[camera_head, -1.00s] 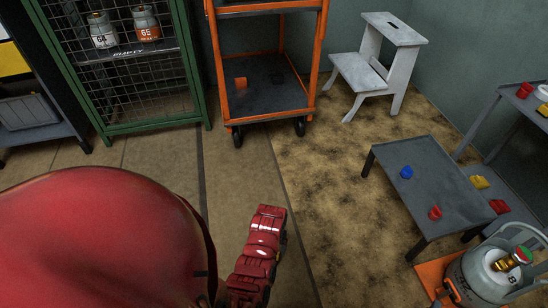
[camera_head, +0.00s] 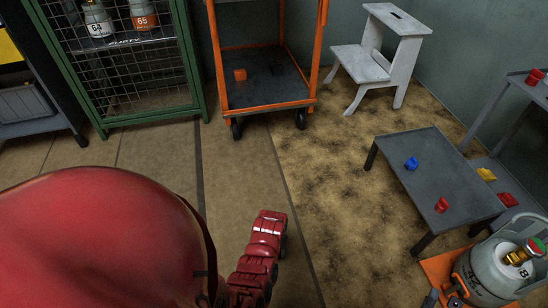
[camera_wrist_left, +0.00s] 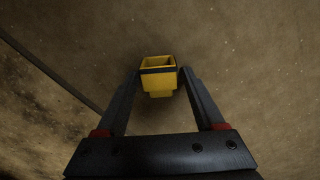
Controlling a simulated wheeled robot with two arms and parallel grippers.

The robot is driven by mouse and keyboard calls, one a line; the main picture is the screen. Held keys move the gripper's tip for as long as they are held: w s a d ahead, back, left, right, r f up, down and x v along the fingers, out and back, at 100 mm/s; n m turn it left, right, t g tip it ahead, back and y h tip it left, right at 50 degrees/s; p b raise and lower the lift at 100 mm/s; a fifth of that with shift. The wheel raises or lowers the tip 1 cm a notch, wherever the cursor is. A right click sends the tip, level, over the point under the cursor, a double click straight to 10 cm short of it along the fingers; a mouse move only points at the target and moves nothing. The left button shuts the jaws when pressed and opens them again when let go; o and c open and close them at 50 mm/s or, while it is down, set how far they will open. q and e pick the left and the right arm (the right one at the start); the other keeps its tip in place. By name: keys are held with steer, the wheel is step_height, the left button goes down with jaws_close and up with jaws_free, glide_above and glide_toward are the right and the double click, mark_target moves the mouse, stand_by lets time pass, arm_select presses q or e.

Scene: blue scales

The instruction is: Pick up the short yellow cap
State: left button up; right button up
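My left gripper (camera_wrist_left: 160,73) shows in the left wrist view, with its two dark fingers closing in on a yellow cap (camera_wrist_left: 159,91). The cap is square and hollow at the top, with a narrower lower part. It sits between the fingertips and appears held above the brown floor. Another yellow piece (camera_head: 486,174) lies on a low grey surface at the right in the head view; its height is hard to tell.
A low grey table (camera_head: 425,170) carries a blue piece (camera_head: 411,163) and a red piece (camera_head: 441,205). A gas cylinder (camera_head: 497,268) stands at the lower right. An orange cart (camera_head: 262,95), white step stool (camera_head: 375,62) and green cage (camera_head: 125,88) stand behind. Floor between is clear.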

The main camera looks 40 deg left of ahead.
arm_select(q)
jaws_close()
steer(key=shift+r, duration=0.1)
